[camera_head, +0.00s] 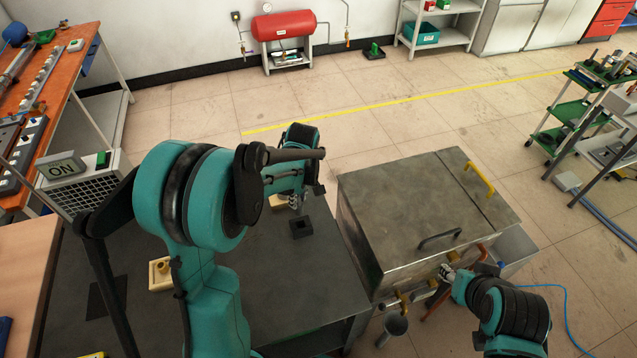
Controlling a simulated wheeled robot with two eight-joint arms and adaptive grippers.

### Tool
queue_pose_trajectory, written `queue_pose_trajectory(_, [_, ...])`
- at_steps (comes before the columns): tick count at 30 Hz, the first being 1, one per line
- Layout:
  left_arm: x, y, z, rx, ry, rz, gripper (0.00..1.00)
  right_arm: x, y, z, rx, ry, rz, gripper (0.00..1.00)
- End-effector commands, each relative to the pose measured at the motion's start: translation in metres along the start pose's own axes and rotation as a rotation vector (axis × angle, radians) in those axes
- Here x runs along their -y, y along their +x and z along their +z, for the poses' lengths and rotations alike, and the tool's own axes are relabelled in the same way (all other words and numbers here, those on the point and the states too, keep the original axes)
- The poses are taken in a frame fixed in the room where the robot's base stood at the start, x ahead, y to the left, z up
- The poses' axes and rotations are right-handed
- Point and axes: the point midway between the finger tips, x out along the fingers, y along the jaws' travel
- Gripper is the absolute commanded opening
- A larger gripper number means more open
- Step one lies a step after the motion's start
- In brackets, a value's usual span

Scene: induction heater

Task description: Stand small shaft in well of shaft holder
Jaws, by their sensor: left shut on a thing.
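My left gripper (296,203) points down over the dark table and is shut on what seems to be the small shaft, too small and covered to make out clearly. A black square block with a dark well in its top, likely the shaft holder (301,228), stands on the table just in front of the gripper, apart from it in the picture. My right gripper (447,273) is at the front of the metal cabinet, near its brass and copper fittings. Its fingers are too small to read.
The dark table (280,285) has free room in front of the holder. A pale block with a brass-coloured part (161,273) sits at left; another pale block (277,202) is beside the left gripper. The metal cabinet (420,215) with handles stands right of the table.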

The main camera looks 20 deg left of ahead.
Motion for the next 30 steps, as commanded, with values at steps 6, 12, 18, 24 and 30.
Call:
queue_pose_trajectory(6, [0.009,0.005,-0.001,-0.001,-0.013,-0.002,0.0,0.0,0.003,0.002,0.0,0.0,0.0,0.4])
queue_pose_trajectory(12, [0.008,0.019,0.001,0.0,-0.012,-0.001,0.0,0.0,0.011,0.008,0.0,0.0,0.0,0.4])
queue_pose_trajectory(18, [0.008,0.038,0.004,0.0,-0.012,-0.001,0.0,0.0,0.021,0.015,0.0,0.0,0.0,0.4])
queue_pose_trajectory(24, [0.008,0.051,0.005,0.0,-0.012,-0.001,0.0,0.0,0.029,0.021,0.0,0.0,0.0,0.4])
queue_pose_trajectory(30, [0.008,0.053,0.005,0.0,-0.012,-0.001,0.0,0.0,0.029,0.021,0.0,0.0,0.0,0.4])
